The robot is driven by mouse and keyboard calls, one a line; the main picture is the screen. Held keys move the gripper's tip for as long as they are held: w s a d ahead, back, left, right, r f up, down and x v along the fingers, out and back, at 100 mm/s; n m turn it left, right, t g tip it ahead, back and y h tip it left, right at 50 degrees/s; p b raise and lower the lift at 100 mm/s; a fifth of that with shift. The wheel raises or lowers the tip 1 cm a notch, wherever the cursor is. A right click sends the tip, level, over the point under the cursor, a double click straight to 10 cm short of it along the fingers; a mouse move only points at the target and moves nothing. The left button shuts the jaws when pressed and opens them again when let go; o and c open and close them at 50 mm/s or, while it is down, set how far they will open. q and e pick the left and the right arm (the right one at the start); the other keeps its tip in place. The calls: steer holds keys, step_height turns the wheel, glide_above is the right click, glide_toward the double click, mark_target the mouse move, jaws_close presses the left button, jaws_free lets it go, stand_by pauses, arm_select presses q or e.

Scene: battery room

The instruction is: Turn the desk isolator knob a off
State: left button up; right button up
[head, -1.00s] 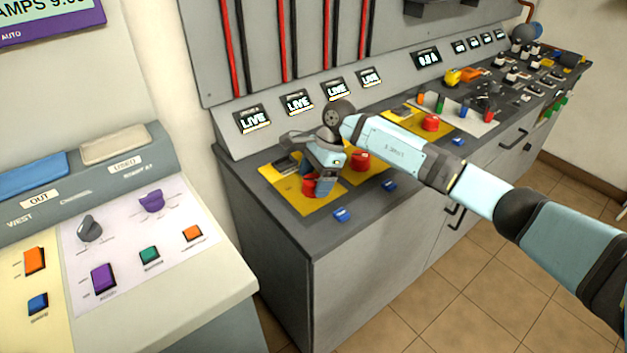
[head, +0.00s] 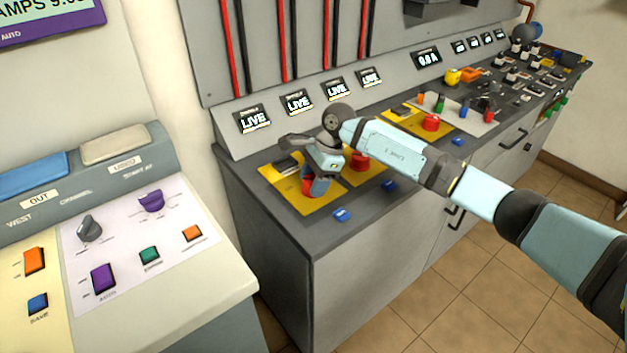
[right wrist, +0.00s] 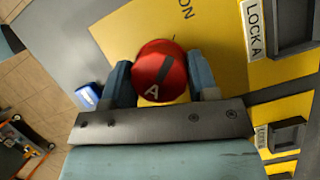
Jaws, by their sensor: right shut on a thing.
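The desk isolator knob A is a red round knob (right wrist: 160,72) marked "A" on a yellow plate (right wrist: 115,30) at the near left end of the grey desk. In the right wrist view it sits between the two blue fingers of my right gripper (right wrist: 162,82), which is shut on it. In the head view my right gripper (head: 318,180) reaches down over the knob and hides most of it; a red part (head: 307,184) shows beside the fingers. The word "ON" is printed on the plate near the knob. My left gripper is not in view.
A second red knob (head: 359,161) stands close on the right, and another red knob (head: 431,122) farther along. Small blue blocks (head: 341,215) lie along the desk's front edge. "LIVE" displays (head: 254,119) line the back panel. A separate console (head: 150,230) stands at left.

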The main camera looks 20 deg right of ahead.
steer(key=m+t, duration=0.2)
steer(key=m, duration=0.3)
steer(key=shift+m, duration=0.3)
steer(key=m+t+h, duration=0.1)
steer(key=m, duration=0.2)
steer(key=shift+s+m+t+p, duration=0.1)
steer(key=shift+m+t+p, duration=0.2)
steer(key=shift+p, duration=0.1)
steer(key=m+t+h, duration=0.1)
steer(key=m, duration=0.3)
steer(key=shift+a, duration=0.1)
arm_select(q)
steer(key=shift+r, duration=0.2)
arm_select(e)
steer(key=shift+m+t+h, duration=0.3)
steer(key=shift+m+h, duration=0.5)
steer(key=shift+m, duration=1.2)
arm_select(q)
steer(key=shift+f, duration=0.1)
arm_select(e)
steer(key=o, duration=0.9)
